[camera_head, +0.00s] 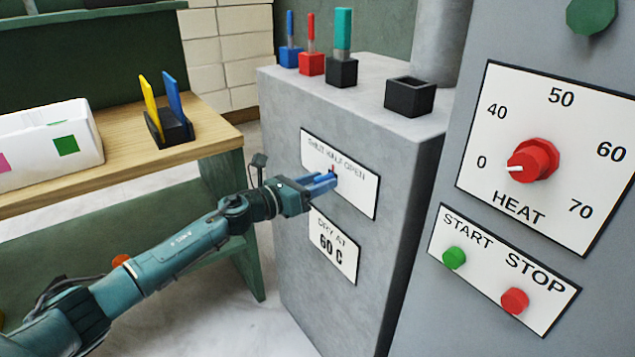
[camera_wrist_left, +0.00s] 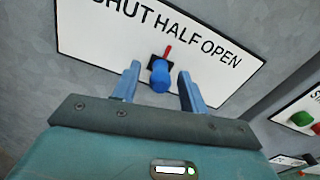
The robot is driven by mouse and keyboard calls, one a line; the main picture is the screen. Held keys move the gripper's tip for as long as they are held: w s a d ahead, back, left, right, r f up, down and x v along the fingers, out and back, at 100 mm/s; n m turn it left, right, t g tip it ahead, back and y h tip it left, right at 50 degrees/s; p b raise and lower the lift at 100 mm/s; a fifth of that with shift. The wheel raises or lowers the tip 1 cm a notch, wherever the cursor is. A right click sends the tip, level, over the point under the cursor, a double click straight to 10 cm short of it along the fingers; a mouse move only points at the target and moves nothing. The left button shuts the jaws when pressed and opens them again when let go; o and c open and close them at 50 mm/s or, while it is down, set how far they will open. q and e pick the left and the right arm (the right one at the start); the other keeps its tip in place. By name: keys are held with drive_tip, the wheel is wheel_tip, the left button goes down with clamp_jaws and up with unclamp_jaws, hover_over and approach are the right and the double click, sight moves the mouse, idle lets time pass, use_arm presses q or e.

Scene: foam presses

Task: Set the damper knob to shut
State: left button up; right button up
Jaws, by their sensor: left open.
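The damper knob (camera_wrist_left: 159,78) is blue with a red pointer, on a white plate (camera_wrist_left: 90,28) lettered SHUT, HALF, OPEN. In the left wrist view its pointer aims up, roughly at HALF. In the head view the plate (camera_head: 359,193) is on the grey cabinet's front, and my gripper mostly hides the knob. My left gripper (camera_head: 327,180) is open in front of the plate. In the left wrist view its blue fingers (camera_wrist_left: 158,70) stand on either side of the knob, with gaps visible on both sides. My right gripper is in neither view.
A DRY AT 60 C sign (camera_head: 334,246) is below the plate. To the right, a grey panel carries a red HEAT dial (camera_head: 533,160), a green START button (camera_head: 454,257) and a red STOP button (camera_head: 515,301). A wooden bench (camera_head: 120,155) stands at left.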

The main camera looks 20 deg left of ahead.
sight(316, 163)
use_arm(q)
clamp_jaws()
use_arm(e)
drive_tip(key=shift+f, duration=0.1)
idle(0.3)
use_arm(q)
drive_tip(key=shift+w+a+f+b, duration=0.1)
drive_tip(key=shift+w+a+b, duration=0.1)
drive_tip(key=shift+a+b, duration=0.2)
drive_tip(key=shift+w+a+f+b, duration=0.1)
drive_tip(key=shift+w+a+b, duration=0.9)
drive_tip(key=shift+a+b, duration=0.2)
drive_tip(key=shift+w+a, duration=0.7)
drive_tip(key=shift+a, duration=0.15)
drive_tip(key=shift+a+r, duration=0.2)
drive_tip(key=shift+r, duration=0.1)
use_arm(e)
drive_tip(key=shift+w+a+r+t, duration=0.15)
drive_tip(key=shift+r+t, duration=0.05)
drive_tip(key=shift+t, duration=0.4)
use_arm(q)
drive_tip(key=shift+w, duration=0.1)
